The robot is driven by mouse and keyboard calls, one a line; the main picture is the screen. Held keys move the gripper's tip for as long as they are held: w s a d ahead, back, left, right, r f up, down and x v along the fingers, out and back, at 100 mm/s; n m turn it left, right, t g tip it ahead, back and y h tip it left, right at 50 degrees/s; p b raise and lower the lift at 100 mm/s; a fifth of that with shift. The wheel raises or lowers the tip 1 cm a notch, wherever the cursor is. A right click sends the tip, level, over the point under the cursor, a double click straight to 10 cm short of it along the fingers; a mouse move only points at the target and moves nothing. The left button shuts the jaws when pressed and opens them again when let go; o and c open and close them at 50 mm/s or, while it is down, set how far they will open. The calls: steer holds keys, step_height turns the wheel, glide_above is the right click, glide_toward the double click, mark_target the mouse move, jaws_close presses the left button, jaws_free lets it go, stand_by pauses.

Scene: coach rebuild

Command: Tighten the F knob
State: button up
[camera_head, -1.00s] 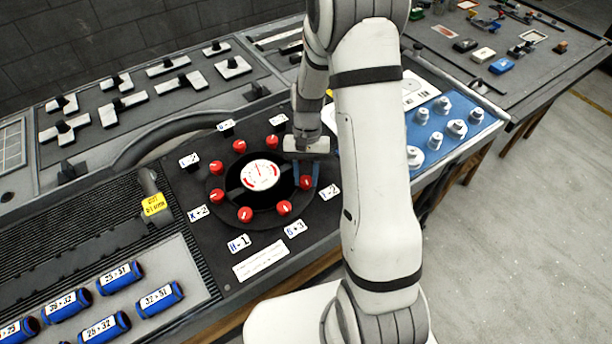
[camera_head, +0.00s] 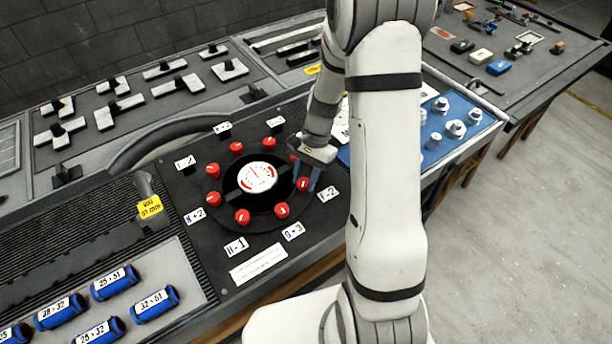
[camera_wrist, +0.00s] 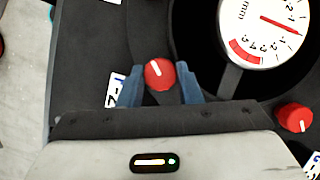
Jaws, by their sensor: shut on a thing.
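A round black plate (camera_head: 262,216) carries several red knobs in a ring around a white dial gauge (camera_head: 257,177). My gripper (camera_head: 308,182) is over the ring's right side, its blue fingers on either side of one red knob (camera_head: 303,184). In the wrist view, my gripper (camera_wrist: 160,88) is shut on this red knob (camera_wrist: 159,74), whose white mark points up and slightly left. The label beside it (camera_head: 328,194) ends in 2; its letter is hard to read, and a finger partly covers it in the wrist view (camera_wrist: 114,90). The gauge (camera_wrist: 262,30) has a red needle.
Another red knob (camera_wrist: 293,117) is close to my gripper's right side. White labels such as H-1 (camera_head: 236,247) surround the ring. A yellow tag (camera_head: 150,207) stands to the left, blue cylinders (camera_head: 115,282) lie at lower left, and a blue board (camera_head: 462,118) is to the right.

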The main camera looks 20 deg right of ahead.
steer(key=shift+w+r, duration=0.1)
steer(key=shift+w, duration=0.05)
steer(key=o, duration=0.9)
steer(key=shift+o, duration=0.2)
steer(key=v, duration=0.7)
steer(key=shift+r+b, duration=0.3)
steer(key=shift+r, duration=0.05)
steer(key=s+a+r+n+t+h, duration=0.2)
steer(key=s+r+n+t, duration=0.4)
steer(key=s+r+n, duration=0.4)
steer(key=s+r+h, duration=0.1)
steer(key=s+r, duration=0.2)
steer(key=s, duration=0.3)
steer(key=shift+s+h, duration=0.3)
steer(key=shift+s, duration=0.1)
